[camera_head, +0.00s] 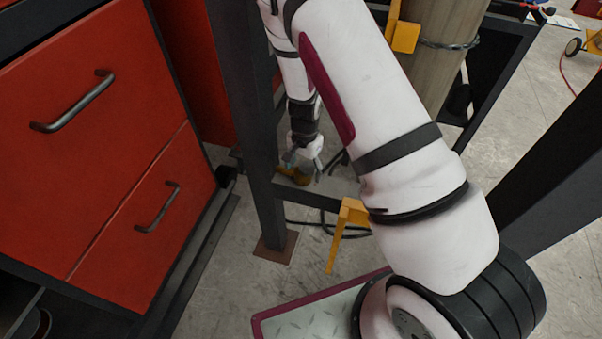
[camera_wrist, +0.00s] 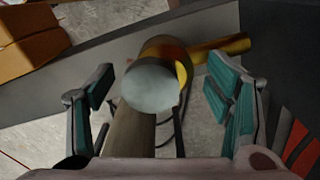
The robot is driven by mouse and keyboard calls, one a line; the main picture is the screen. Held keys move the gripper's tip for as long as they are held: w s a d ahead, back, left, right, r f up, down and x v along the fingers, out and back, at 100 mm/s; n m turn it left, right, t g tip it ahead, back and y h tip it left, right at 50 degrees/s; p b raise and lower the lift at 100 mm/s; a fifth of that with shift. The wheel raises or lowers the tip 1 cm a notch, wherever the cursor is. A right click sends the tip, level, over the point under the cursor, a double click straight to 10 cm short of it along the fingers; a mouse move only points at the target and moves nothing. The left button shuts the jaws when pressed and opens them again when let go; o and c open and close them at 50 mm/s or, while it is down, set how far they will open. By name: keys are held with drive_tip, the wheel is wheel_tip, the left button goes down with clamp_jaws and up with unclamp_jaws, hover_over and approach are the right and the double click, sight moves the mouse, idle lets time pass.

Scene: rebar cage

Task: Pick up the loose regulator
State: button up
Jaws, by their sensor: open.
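The regulator (camera_wrist: 150,88) shows in the wrist view as a short cylinder with a round grey face, brass behind it and a brass stem reaching to the upper right. My gripper (camera_wrist: 165,88) is open, with one teal-padded finger on each side of the regulator and a visible gap to both. In the head view my gripper (camera_head: 303,161) points down beside the dark post, and a small brass part of the regulator (camera_head: 301,178) shows just below the fingers. The rest of it is hidden there.
A dark post (camera_head: 243,120) stands close left of my gripper, with a low dark crossbar (camera_head: 318,197). Red drawers (camera_head: 120,160) fill the left. A tall tan-grey cylinder (camera_head: 440,55) stands at upper right. A yellow bracket (camera_head: 346,220) and black cable are near the floor. A cardboard box (camera_wrist: 30,42) shows in the wrist view.

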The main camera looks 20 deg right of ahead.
clamp_jaws()
idle(0.4)
drive_tip(key=shift+r, duration=0.95)
drive_tip(key=shift+r+p, duration=0.3)
drive_tip(key=shift+r, duration=0.6)
drive_tip(key=s+d, duration=0.3)
drive_tip(key=s, duration=0.1)
drive_tip(key=s+d+r, duration=0.1)
drive_tip(key=s+d, duration=0.2)
drive_tip(key=s, duration=0.1)
drive_tip(key=s+d, duration=0.4)
drive_tip(key=shift+s+r, duration=0.15)
drive_tip(key=shift+s, duration=0.05)
drive_tip(key=w+a+r+n+p, duration=0.2)
drive_tip(key=a+r+n+p, duration=0.2)
drive_tip(key=r, duration=0.6)
drive_tip(key=w+a+r+n+p, duration=0.3)
drive_tip(key=a+r+n+p, duration=0.2)
drive_tip(key=r, duration=0.4)
drive_tip(key=shift+w+a+r+n, duration=0.2)
drive_tip(key=shift+a+r+n, duration=0.3)
drive_tip(key=shift+n, duration=0.4)
